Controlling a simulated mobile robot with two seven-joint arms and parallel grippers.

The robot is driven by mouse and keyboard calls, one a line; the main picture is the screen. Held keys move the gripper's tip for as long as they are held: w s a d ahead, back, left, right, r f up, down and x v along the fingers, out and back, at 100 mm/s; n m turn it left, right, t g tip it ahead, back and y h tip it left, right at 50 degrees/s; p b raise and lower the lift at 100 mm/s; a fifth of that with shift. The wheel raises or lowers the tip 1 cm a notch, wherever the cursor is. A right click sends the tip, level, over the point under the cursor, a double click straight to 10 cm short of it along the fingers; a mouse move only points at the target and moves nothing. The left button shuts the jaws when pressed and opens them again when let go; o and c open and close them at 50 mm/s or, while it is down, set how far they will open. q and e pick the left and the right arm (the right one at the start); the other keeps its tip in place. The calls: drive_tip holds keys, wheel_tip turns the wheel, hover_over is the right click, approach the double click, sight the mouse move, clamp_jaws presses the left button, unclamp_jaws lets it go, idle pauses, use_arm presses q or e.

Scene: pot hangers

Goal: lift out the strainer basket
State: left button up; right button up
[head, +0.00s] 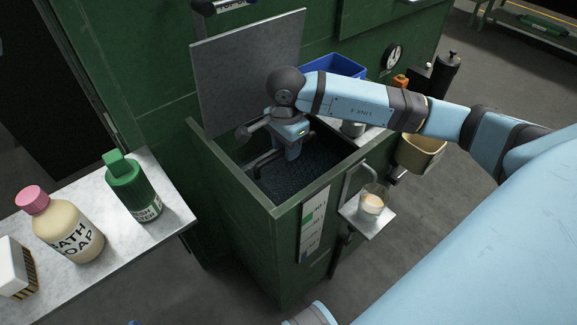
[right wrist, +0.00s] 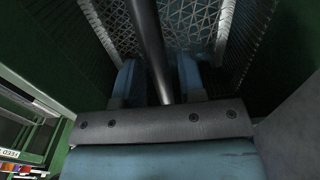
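The strainer basket (head: 300,182) is a dark mesh basket sitting down inside the open green tank. Its dark bar handle (head: 265,159) rises above the mesh. My right gripper (head: 291,152) points down into the tank at the handle. In the right wrist view, the handle (right wrist: 150,40) runs between the two blue fingers of the right gripper (right wrist: 160,80). Narrow gaps seem to show beside the bar, so the fingers look open around it. The mesh of the basket (right wrist: 190,25) shows below. My left gripper is out of view.
The tank's grey lid (head: 245,70) stands raised behind the opening. A small shelf (head: 368,222) with a candle-like jar (head: 372,202) juts from the tank's front right. A blue bin (head: 333,66) stands behind. A counter (head: 110,225) with bottles is at left.

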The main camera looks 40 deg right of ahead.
clamp_jaws()
drive_tip(key=shift+r+p, duration=0.3)
drive_tip(key=shift+r, duration=0.35)
idle(0.9)
